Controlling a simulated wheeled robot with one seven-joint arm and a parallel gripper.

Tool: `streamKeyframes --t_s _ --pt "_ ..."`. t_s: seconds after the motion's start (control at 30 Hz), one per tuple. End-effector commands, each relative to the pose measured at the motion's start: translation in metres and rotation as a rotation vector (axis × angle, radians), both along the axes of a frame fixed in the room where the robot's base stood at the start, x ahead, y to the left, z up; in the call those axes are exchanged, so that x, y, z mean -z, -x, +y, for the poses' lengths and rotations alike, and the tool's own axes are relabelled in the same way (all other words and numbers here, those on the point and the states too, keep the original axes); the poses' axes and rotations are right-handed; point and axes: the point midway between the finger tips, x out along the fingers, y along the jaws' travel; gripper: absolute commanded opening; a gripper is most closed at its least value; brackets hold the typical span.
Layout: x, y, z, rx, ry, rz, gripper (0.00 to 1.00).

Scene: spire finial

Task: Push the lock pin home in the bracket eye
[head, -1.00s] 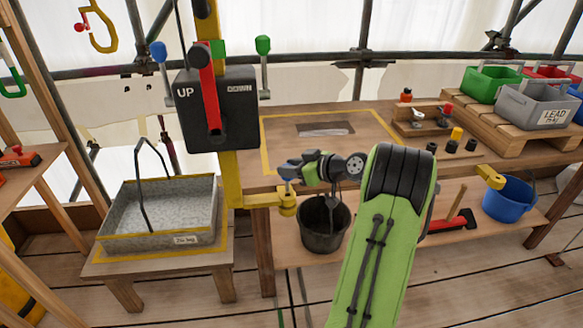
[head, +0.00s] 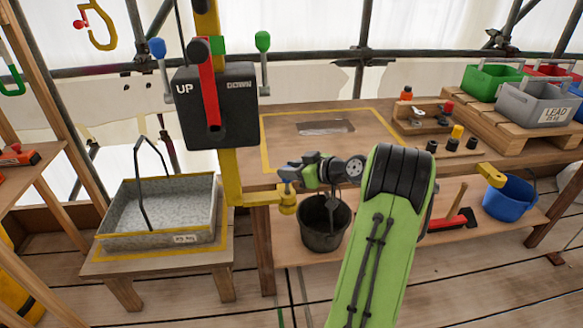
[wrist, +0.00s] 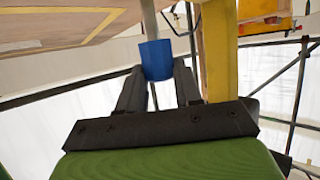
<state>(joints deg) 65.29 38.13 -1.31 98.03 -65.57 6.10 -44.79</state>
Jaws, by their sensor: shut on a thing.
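My gripper (head: 291,173) is at the left end of my green arm, just above the yellow bracket (head: 288,204) on the yellow post. In the wrist view my gripper (wrist: 158,84) has its dark fingers closed on the blue end of the lock pin (wrist: 156,58). A grey shaft runs from the blue end out of the top of that view. The yellow post (wrist: 220,50) stands close to the right of the fingers. The bracket eye is mostly hidden in the head view, so I cannot tell how far the pin sits in it.
A black lever box (head: 212,105) marked UP and DOWN hangs on the post above. A metal tray (head: 160,212) stands at the left. A black bucket (head: 325,225) is below the workbench (head: 330,150). Bins (head: 535,100) stand at the right.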

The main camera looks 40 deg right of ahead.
Motion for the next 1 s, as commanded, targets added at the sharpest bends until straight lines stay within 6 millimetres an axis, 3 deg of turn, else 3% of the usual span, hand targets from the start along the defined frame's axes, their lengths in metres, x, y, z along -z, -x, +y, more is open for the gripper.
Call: streamKeyframes --t_s 1.0 --pt "0.025 0.000 0.000 0.000 0.000 0.000 0.02"
